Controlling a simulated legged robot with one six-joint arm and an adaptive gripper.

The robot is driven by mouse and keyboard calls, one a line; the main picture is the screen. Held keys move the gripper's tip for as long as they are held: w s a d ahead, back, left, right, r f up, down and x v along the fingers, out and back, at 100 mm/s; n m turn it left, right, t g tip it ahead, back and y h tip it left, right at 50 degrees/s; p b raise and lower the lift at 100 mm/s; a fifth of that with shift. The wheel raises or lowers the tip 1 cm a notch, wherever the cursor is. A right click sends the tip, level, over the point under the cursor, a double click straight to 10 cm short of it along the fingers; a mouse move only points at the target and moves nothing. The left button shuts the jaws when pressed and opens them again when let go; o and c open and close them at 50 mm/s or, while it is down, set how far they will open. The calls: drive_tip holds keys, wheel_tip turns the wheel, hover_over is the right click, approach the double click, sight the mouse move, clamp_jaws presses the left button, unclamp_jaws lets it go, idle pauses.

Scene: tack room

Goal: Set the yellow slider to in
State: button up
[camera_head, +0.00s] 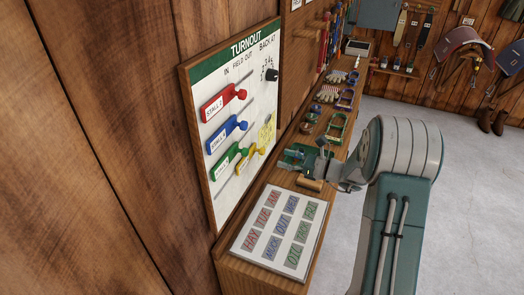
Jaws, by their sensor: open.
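The yellow slider (247,163) is the lowest on the white turnout board (262,95) on the left wall. It sits further right along its row than the red slider (222,102), blue slider (227,133) and green slider (229,158). The board's header reads IN, FIELD, OUT and BACK AT from left to right. I cannot tell exactly which column the yellow slider lines up with. My gripper (318,172) is to the right of the board, apart from the yellow slider, open and seemingly empty. Its fingertips are small and hard to separate from the shelf items behind.
A white sign with coloured words (279,228) lies on the wooden shelf below. Several brushes (336,126) line the shelf further back. The grey floor on the right is mostly clear.

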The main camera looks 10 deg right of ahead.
sight(263, 151)
drive_tip(key=x, duration=0.7)
drive_tip(key=shift+w+a, duration=0.25)
drive_tip(key=shift+w, duration=0.1)
clamp_jaws()
